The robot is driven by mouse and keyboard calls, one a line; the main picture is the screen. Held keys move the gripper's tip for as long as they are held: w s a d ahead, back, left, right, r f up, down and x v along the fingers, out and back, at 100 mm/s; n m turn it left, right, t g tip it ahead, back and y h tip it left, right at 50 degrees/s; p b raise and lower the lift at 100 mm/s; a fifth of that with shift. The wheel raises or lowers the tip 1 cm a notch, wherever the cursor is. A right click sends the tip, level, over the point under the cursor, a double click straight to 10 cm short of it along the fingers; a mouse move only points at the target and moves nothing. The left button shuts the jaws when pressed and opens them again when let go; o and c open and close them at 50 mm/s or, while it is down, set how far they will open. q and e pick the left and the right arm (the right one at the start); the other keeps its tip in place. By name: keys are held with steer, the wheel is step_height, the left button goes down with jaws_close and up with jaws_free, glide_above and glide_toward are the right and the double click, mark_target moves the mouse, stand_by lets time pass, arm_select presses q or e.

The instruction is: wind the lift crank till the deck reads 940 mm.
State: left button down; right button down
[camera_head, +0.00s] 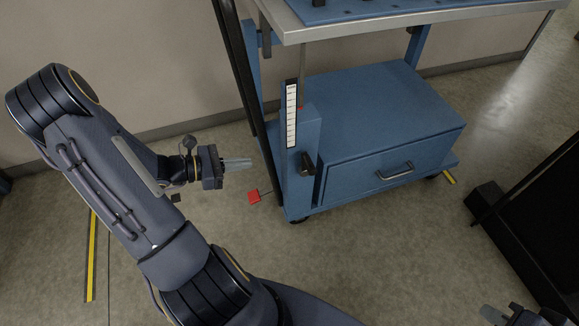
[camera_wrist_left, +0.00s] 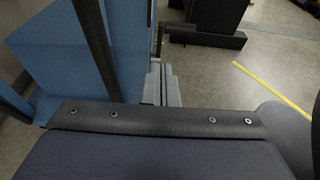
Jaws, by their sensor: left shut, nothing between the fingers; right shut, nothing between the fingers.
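The lift cart's grey-edged deck (camera_head: 420,19) is at the top right in the head view. The black crank (camera_head: 308,163) is on the post's front, lower down; a dark handle, apparently the crank's, shows in the left wrist view (camera_wrist_left: 179,29). My left gripper (camera_head: 240,163) is shut and empty, left of the crank and apart from it. My right gripper (camera_head: 490,313) is shut at the bottom right edge, partly cut off.
A blue drawer cabinet (camera_head: 375,95) with a metal handle fills the cart's lower part. A red pedal (camera_head: 254,196) sticks out low at its left. A black object (camera_head: 535,215) stands at the right. Yellow tape (camera_head: 91,255) marks the floor. The floor before the cart is clear.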

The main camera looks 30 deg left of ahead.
arm_select(q)
steer(key=b, duration=0.4)
glide_toward(306, 152)
steer(key=w+d+f, duration=0.2)
steer(key=w, duration=0.1)
steer(key=shift+w+d+f, duration=0.15)
steer(key=shift+d+f, duration=0.15)
steer(key=shift+d, duration=0.05)
steer(key=shift+w+d, duration=0.15)
steer(key=shift+w, duration=0.1)
steer(key=shift+r, duration=0.1)
steer(key=p, duration=0.2)
steer(key=w+d+r+g+y+p, duration=0.1)
steer(key=p, duration=0.1)
steer(key=shift+w+d+r+g, duration=0.2)
steer(key=shift+r+g, duration=0.1)
steer(key=shift+w+d+p, duration=0.2)
steer(key=shift+w+p, duration=0.05)
steer(key=shift+p, duration=0.25)
steer(key=shift+w+f+g+y, duration=0.15)
steer(key=shift+f+g+y, duration=0.1)
steer(key=shift+g+y, duration=0.15)
steer(key=shift+f, duration=0.1)
